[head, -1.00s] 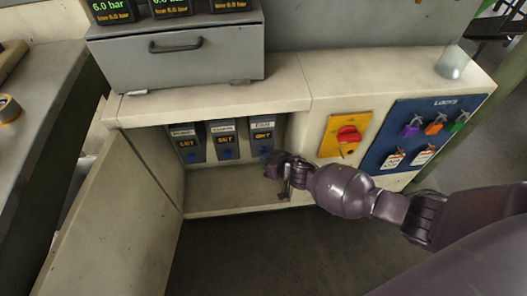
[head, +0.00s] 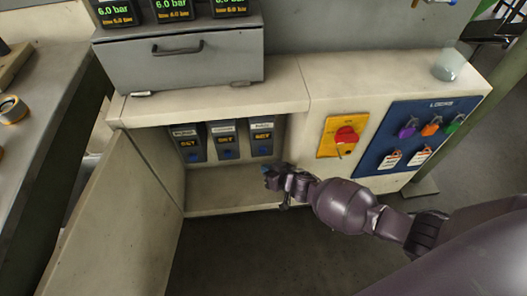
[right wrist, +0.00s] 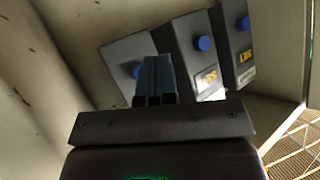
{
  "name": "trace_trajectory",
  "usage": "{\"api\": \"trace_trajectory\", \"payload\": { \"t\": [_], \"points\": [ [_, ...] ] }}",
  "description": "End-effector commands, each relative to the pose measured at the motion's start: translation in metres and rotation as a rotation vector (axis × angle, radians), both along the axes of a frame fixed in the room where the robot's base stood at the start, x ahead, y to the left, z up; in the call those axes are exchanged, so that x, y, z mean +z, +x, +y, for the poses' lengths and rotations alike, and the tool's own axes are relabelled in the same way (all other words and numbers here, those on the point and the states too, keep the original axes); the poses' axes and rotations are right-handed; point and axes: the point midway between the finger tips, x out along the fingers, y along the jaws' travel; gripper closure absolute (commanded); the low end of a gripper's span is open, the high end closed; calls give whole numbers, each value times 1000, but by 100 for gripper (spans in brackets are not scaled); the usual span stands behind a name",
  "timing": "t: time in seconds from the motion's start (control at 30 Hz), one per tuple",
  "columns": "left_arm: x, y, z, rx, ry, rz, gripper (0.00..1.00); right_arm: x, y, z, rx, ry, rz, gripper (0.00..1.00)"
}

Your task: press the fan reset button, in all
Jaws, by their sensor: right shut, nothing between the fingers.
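Three grey switch modules stand in a row in the open cabinet: the left module (head: 187,144), the middle module (head: 224,139) and the right module (head: 262,136). Each has a small label, an amber display and a blue button low on its front. The labels are too small to read surely. My right gripper (head: 269,172) is shut and empty, just below and in front of the right module's button (head: 264,150), apart from it. In the right wrist view the modules appear upside down, and my fingers (right wrist: 155,78) partly cover the nearest one. My left gripper is out of view.
The cabinet door (head: 115,215) stands open at the left. A yellow plate with a red rotary switch (head: 346,136) and a blue lock board (head: 425,130) are right of the opening. A grey drawer unit (head: 180,58) sits above, and a glass (head: 450,66) on the countertop.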

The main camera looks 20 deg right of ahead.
Motion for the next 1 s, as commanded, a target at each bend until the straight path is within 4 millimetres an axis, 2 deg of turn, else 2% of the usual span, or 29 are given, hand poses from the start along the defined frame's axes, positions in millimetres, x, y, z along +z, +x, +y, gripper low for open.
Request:
{"api": "trace_trajectory", "payload": {
  "t": [0.3,1.0],
  "points": [
    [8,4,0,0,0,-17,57,1,-17,5,-1,1,-2,100],
    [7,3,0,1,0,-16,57,0,-18,5,0,0,0,100]
  ]
}}
